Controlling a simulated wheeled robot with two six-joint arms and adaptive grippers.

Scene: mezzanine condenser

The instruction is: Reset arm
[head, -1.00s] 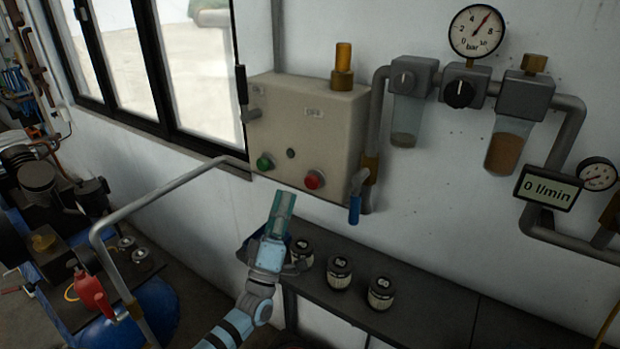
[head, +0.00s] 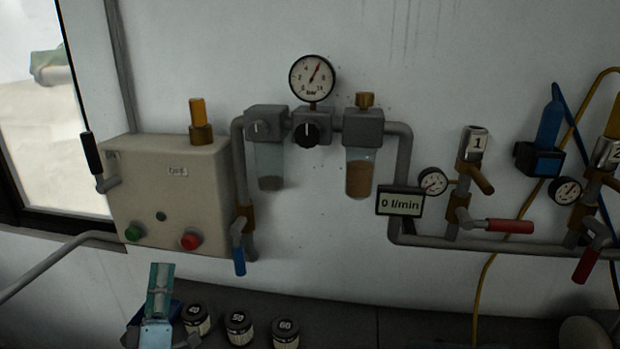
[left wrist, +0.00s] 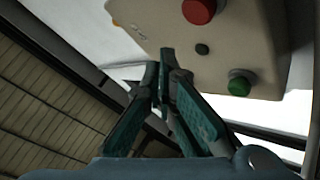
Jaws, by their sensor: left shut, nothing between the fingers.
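My left gripper (head: 160,278) shows at the lower left of the head view, pointing up, in front of the wall below the beige control box (head: 172,190). In the left wrist view its teal fingers (left wrist: 166,62) come together at the tips with nothing between them. The box's red button (left wrist: 200,8) and green button (left wrist: 239,83) lie beyond the fingertips in that view. The gripper appears apart from the box. My right gripper is not in either view.
Several numbered jars, such as the one marked 60 (head: 285,333), stand on the dark shelf (head: 345,318) beside my left gripper. A blue-handled valve (head: 238,258) hangs right of the box. Pipes, a pressure gauge (head: 312,78), a flow display (head: 400,202) and red-handled valves (head: 510,226) line the wall.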

